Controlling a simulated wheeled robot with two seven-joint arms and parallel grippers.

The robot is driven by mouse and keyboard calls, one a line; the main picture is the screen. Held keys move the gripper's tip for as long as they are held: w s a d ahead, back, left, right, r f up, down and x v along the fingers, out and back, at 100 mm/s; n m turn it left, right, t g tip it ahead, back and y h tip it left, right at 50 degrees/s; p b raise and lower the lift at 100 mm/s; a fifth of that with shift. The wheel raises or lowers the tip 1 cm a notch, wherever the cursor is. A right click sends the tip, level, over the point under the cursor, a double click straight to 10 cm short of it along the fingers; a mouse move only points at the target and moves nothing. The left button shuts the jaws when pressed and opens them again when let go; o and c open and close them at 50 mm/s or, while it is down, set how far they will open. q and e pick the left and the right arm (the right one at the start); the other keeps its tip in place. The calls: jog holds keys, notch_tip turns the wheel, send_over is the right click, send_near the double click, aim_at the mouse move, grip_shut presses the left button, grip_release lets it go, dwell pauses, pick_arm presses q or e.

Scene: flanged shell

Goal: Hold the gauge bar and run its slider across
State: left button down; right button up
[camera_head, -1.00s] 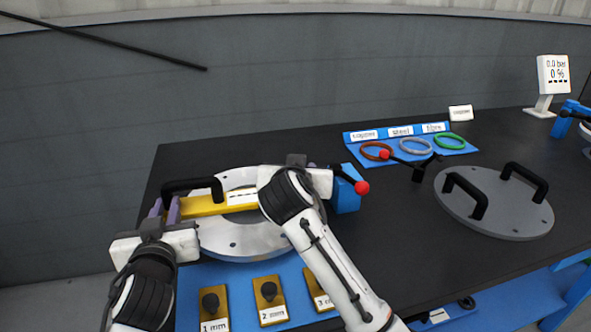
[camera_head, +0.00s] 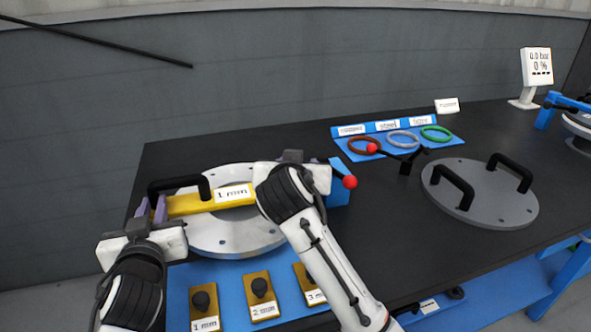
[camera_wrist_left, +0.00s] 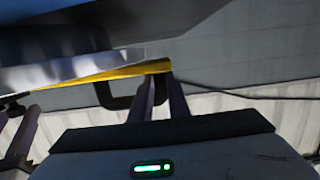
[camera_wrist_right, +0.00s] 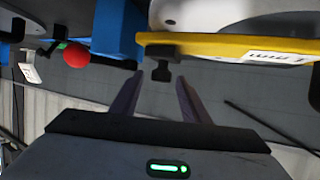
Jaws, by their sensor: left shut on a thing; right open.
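The yellow gauge bar (camera_head: 180,205), labelled "1 mm", lies across the round pale flange (camera_head: 240,238). It also shows in the right wrist view (camera_wrist_right: 215,42). My left gripper (camera_head: 153,208) is shut on the bar's left end; its fingers also show at the bar's end in the left wrist view (camera_wrist_left: 160,92). A small black slider piece (camera_wrist_right: 161,70) hangs under the bar's other end. My right gripper (camera_wrist_right: 160,77) is open, with its fingers on either side of this piece; I cannot tell whether they touch it. In the head view its fingers are mostly hidden.
A black handle (camera_head: 179,183) arches by the bar's left part. A blue block (camera_head: 338,190) with a red-knobbed lever (camera_head: 350,182) stands right of my right gripper. Several brass gauges (camera_head: 260,297) lie on the blue front panel. A grey lid (camera_head: 490,200) and coloured rings (camera_head: 403,140) lie farther right.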

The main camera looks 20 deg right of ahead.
pick_arm(q)
jog(key=shift+r, duration=0.2)
pick_arm(e)
jog(key=v, duration=0.9)
jog(key=shift+s+a, duration=0.15)
jog(key=shift+s, duration=0.2)
jog(key=shift+r, duration=0.1)
pick_arm(q)
jog(key=c, duration=1.6)
grip_release()
jog(key=shift+c, duration=0.2)
jog(key=shift+f, duration=0.1)
jog(key=shift+s, duration=0.1)
